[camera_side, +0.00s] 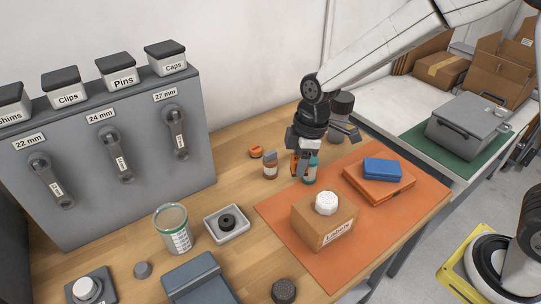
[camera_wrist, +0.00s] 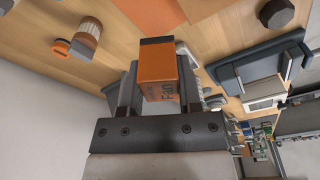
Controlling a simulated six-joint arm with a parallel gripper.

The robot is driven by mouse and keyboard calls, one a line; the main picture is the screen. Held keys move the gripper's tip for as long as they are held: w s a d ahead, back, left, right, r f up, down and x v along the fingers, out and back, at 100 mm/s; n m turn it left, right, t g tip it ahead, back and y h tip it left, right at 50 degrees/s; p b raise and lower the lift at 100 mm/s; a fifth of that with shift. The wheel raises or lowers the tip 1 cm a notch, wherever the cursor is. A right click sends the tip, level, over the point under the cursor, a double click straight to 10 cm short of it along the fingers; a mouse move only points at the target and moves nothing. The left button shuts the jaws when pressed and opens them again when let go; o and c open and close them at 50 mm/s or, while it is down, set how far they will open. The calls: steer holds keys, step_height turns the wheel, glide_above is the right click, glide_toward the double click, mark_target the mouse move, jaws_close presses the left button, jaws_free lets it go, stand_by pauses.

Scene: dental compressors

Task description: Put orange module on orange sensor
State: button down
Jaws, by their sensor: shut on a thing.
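My gripper (camera_side: 301,164) is shut on the orange module, a small block with a dark end and printed lettering. The module (camera_wrist: 160,68) sits between the two fingers in the wrist view; in the side view only a sliver of orange shows at the jaws. The module is held up, above the back of the table by the orange mat's far corner. A small orange piece that looks like the orange sensor (camera_side: 256,152) lies on the bare wood to the left of my gripper. It also seems to show in the wrist view (camera_wrist: 62,46), near a jar.
A cardboard box (camera_side: 325,225) with a white cap and a blue block (camera_side: 382,169) are on the orange mat (camera_side: 415,200). A grey cabinet (camera_side: 90,180) bounds the left.

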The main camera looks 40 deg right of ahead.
steer(key=w+d+r+m+t+h, duration=0.1)
steer(key=w+d+m, duration=0.4)
steer(key=w+m, duration=0.5)
steer(key=shift+w+d+r+m+h, duration=0.2)
steer(key=shift+r+m+h, duration=0.1)
steer(key=shift+m, duration=0.8)
glide_toward(256, 149)
steer(key=shift+d+f, duration=0.15)
steer(key=shift+f, duration=0.4)
steer(key=shift+w+f, duration=0.75)
steer(key=shift+f, duration=0.05)
steer(key=shift+w+f, duration=0.1)
